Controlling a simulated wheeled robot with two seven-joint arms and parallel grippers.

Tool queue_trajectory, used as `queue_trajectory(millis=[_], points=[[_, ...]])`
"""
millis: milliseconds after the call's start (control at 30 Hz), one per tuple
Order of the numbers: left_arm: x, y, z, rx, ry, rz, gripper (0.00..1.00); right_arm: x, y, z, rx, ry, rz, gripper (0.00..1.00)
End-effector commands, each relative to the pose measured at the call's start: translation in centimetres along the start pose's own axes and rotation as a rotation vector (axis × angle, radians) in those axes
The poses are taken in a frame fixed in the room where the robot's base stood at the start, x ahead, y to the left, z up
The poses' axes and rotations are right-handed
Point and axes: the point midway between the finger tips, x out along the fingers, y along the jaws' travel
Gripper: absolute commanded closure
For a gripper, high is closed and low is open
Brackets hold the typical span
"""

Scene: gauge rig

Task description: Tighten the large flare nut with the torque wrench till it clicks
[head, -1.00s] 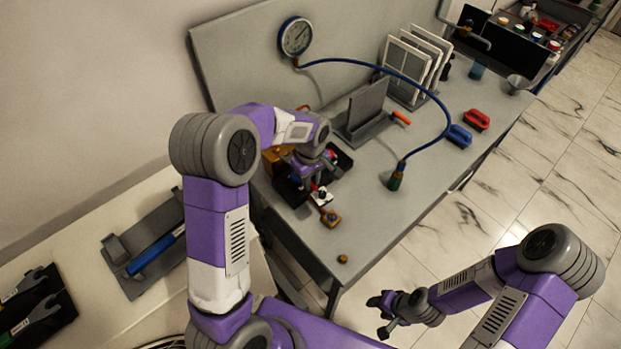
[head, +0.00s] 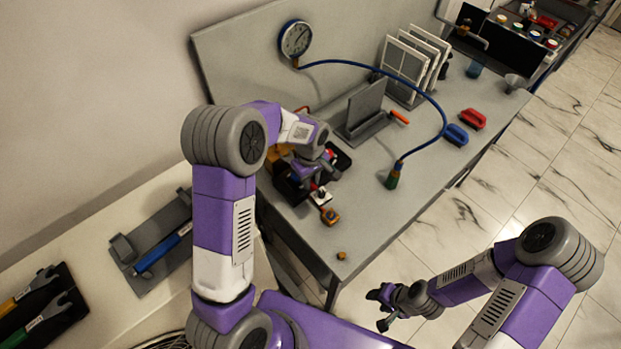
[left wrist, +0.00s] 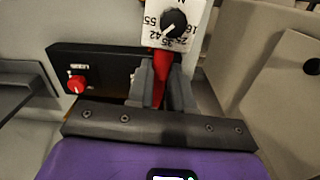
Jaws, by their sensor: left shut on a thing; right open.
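My left gripper (head: 312,172) is over the near left part of the grey bench. In the left wrist view its fingers (left wrist: 160,84) are shut on a red shaft, seemingly the torque wrench, below a white dial plate (left wrist: 157,24) with numbers and a black knob. The plate also shows in the head view (head: 320,195), with an orange-brown piece (head: 330,216) just in front of it. I cannot tell whether the wrench sits on a nut, nor pick out the large flare nut. My right gripper (head: 384,308) is open and empty, off the bench's front side.
A blue hose (head: 428,92) runs from the gauge (head: 296,39) to a green-and-brass end (head: 393,180). A small brass piece (head: 342,256) lies near the corner. A blue-handled tool (head: 160,254) rests on the left bench.

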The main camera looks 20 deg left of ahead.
Motion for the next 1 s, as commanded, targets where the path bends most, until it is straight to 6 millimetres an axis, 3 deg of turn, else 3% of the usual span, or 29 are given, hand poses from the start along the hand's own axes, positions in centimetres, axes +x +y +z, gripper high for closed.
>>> queue_trajectory(millis=[500,1000], points=[[3.2,0.1,-1.3,-0.001,0.0,0.001,1.0,2.3,0.8,-0.1,0.0,0.0,0.0,0.53],[3.3,0.0,-1.4,0.001,0.001,0.001,1.0,2.3,0.9,-0.1,0.0,0.0,0.0,0.53]])
